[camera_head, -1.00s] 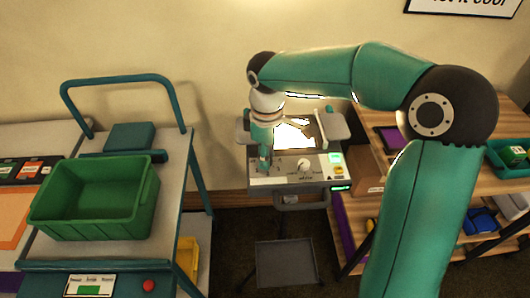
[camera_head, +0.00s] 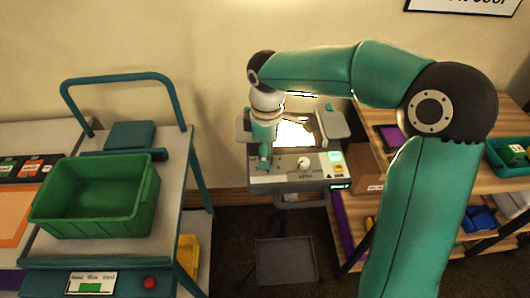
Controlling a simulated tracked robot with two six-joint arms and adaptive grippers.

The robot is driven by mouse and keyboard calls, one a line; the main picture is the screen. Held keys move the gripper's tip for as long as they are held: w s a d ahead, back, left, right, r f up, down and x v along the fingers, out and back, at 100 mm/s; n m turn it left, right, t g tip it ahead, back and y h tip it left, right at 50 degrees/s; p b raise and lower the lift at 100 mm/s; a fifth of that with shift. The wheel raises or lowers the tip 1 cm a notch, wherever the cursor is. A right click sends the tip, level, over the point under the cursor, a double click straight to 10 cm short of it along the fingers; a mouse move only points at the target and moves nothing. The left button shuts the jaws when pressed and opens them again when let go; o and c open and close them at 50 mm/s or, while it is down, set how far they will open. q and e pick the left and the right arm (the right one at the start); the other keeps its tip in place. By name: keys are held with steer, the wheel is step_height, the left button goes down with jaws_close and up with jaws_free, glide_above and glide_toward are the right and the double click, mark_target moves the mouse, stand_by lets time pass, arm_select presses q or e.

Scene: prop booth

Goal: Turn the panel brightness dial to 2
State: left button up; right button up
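The light panel machine (camera_head: 290,185) stands against the wall, with a bright lit panel (camera_head: 293,134) on top. A white round dial (camera_head: 304,163) sits on its front control face. The marks around it are too small to read. My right gripper (camera_head: 264,166) points down at the left part of the control face, left of the white dial. It seems to be at or just above a small control there, which it hides. I cannot tell whether its fingers are open or shut. My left gripper is not in view.
A green crate (camera_head: 95,228) sits on a teal-handled cart at the left. Wooden shelves (camera_head: 490,186) with boxes and a green tray stand at the right. A grey tray (camera_head: 286,262) is low in front of the machine.

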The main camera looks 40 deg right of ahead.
steer(key=shift+w+r, duration=0.1)
steer(key=shift+r, duration=0.05)
steer(key=shift+r, duration=3.85)
